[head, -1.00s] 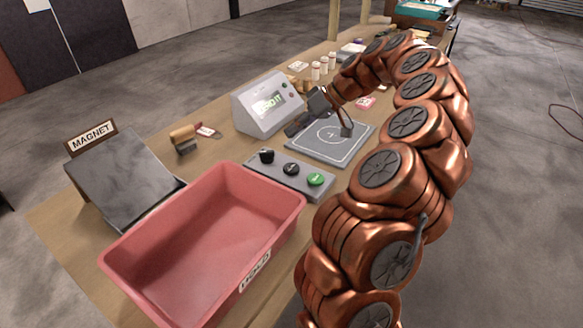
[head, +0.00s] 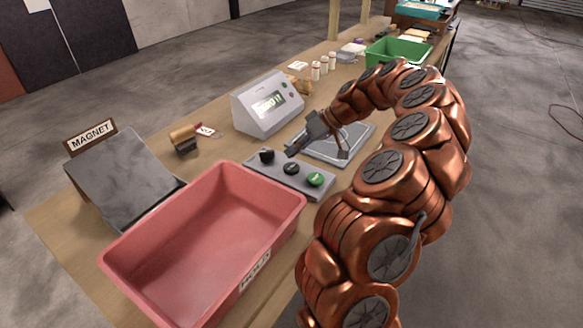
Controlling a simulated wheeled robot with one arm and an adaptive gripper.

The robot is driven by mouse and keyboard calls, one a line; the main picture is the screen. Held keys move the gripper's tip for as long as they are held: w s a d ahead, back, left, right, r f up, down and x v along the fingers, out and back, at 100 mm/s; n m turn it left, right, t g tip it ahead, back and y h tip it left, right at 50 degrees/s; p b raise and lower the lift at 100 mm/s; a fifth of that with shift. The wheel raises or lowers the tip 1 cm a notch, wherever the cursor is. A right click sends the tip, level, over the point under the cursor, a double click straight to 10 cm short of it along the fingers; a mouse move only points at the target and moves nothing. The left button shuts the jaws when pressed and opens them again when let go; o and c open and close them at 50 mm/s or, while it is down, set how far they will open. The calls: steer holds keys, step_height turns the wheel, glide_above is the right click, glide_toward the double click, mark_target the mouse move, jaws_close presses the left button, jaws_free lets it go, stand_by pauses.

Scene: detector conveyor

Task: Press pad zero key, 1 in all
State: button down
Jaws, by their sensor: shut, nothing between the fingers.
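A grey button box (head: 303,188) lies on the bench behind the red bin. It carries a black knob (head: 266,156) at the left, a black button (head: 291,168) in the middle and a green button (head: 315,179) at the right. The button labels are too small to read, so I cannot tell which is the pad zero key. My gripper (head: 292,151) is shut and empty, its tip pointing down just above and behind the middle black button, apparently apart from it. Behind it lies the square grey pad (head: 360,137), partly hidden by my gripper and arm.
A grey display console (head: 258,116) with a lit screen stands behind the pad. The red bin (head: 118,262) fills the front. A slanted plate marked MAGNET (head: 125,175) is at the left. A green bin (head: 385,54) and several small bottles (head: 324,68) stand farther back.

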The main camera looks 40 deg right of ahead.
mark_target(285, 167)
steer(key=shift+f+b, duration=0.5)
steer(key=shift+f, duration=0.6)
steer(key=shift+f+b, duration=0.8)
steer(key=shift+b, duration=0.4)
stand_by(1.3)
steer(key=shift+r, duration=0.85)
steer(key=shift+r, duration=0.1)
steer(key=shift+r, duration=2.4)
